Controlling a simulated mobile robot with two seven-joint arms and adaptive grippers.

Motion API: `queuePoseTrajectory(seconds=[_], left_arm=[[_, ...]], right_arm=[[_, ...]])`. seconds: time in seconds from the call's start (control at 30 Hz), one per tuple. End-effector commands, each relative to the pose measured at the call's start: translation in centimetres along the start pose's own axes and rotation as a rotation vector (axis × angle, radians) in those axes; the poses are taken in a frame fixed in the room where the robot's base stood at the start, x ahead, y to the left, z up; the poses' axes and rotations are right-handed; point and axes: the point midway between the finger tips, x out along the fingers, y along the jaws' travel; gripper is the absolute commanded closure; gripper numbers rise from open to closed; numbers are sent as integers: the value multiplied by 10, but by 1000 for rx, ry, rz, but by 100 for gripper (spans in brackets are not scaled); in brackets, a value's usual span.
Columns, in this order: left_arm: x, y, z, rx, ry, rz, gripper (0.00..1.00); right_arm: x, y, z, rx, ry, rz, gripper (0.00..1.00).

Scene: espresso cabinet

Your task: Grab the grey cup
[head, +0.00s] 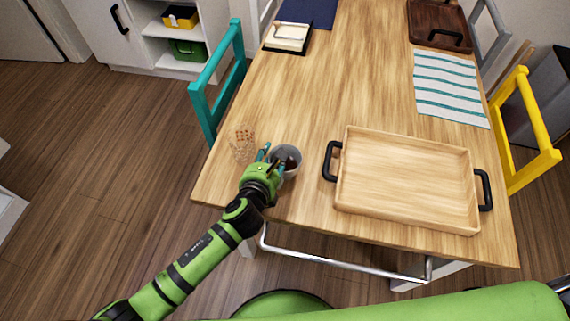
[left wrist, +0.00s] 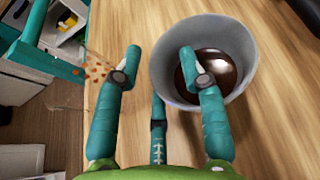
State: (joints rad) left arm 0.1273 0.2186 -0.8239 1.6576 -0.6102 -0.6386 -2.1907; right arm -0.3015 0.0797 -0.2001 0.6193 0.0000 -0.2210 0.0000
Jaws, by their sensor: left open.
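The grey cup (head: 289,153) stands upright on the wooden table near its front left part. Dark liquid shows inside it. In the left wrist view the cup (left wrist: 163,62) is close, right of centre, with one teal finger overlapping its rim and opening. My left gripper (head: 271,158) is at the cup's near left side. In the left wrist view its fingers (left wrist: 160,65) are apart, with bare table and the cup's left edge between them. I cannot tell whether the finger touches the cup. My right gripper is not in view.
A clear dotted glass (head: 243,143) stands just left of the gripper. A wooden tray (head: 405,180) with black handles lies to the right. A striped cloth (head: 450,88) lies behind it. Teal (head: 217,85) and yellow (head: 525,125) chairs flank the table. The table's middle is clear.

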Motion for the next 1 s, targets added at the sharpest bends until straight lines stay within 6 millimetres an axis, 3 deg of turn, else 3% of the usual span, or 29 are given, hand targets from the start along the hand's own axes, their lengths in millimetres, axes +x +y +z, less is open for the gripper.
queuePoseTrajectory(seconds=[0.3, 0.33, 0.4, 0.43, 1.0], left_arm=[[7, 0, 0, -1, 0, 0, 59], [7, 0, 0, -1, 0, 0, 67], [7, 0, 0, -1, 0, 0, 95], [7, 0, 0, -1, 0, 0, 100], [6, 0, 0, 0, 3, 1, 100]], right_arm=[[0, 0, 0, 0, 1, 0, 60], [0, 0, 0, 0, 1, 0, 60], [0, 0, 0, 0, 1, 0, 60], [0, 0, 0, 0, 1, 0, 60], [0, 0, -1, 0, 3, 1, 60]])
